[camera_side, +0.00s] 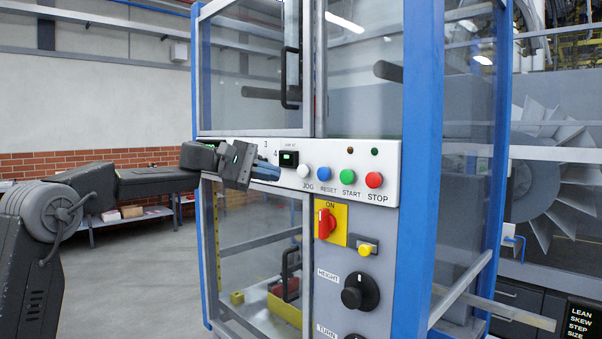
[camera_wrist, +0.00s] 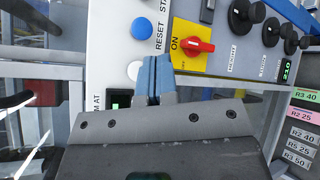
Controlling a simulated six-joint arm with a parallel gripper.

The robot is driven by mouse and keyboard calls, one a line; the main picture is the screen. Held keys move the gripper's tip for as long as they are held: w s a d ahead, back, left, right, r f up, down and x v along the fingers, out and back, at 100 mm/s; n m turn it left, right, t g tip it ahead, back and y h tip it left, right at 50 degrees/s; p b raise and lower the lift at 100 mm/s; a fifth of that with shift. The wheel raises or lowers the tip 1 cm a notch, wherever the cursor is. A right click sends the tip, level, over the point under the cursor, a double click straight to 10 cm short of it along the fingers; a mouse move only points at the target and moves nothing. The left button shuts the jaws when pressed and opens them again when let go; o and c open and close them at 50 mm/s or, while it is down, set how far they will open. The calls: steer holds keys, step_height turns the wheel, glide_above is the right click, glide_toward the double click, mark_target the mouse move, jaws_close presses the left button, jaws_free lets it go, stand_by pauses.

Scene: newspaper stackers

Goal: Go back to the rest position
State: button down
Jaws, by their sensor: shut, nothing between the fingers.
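My gripper (camera_side: 264,172) is shut and empty, with blue fingertips, in front of the white button panel of the machine. In the side view it is at the panel's left part, just left of the white JOG button (camera_side: 303,171). In the wrist view the blue fingers of my gripper (camera_wrist: 155,75) are pressed together, with the white button (camera_wrist: 134,70) beside them on the left. I cannot tell whether the fingertips touch the panel.
The panel (camera_side: 392,158) also bears a blue RESET button (camera_side: 324,175), a green START button (camera_side: 347,177) and a red STOP button (camera_side: 374,180). Below are a red switch (camera_side: 326,223) on yellow and a black HEIGHT knob (camera_side: 360,292). Blue posts (camera_side: 414,200) frame the machine. Open floor (camera_side: 150,270) lies left.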

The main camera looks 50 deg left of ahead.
stand_by(0.4)
steer(key=s+d+f+m+g+y, duration=0.4)
steer(key=s+d+f+m, duration=0.3)
steer(key=s+d, duration=0.5)
steer(key=s+d+f+m+g+y, duration=0.1)
steer(key=s+f+m+y, duration=0.5)
steer(key=s+f, duration=1.1)
steer(key=m, duration=0.2)
steer(key=shift+s+d+m+y, duration=0.25)
steer(key=shift+s+m+y, duration=0.05)
steer(key=shift+s, duration=0.05)
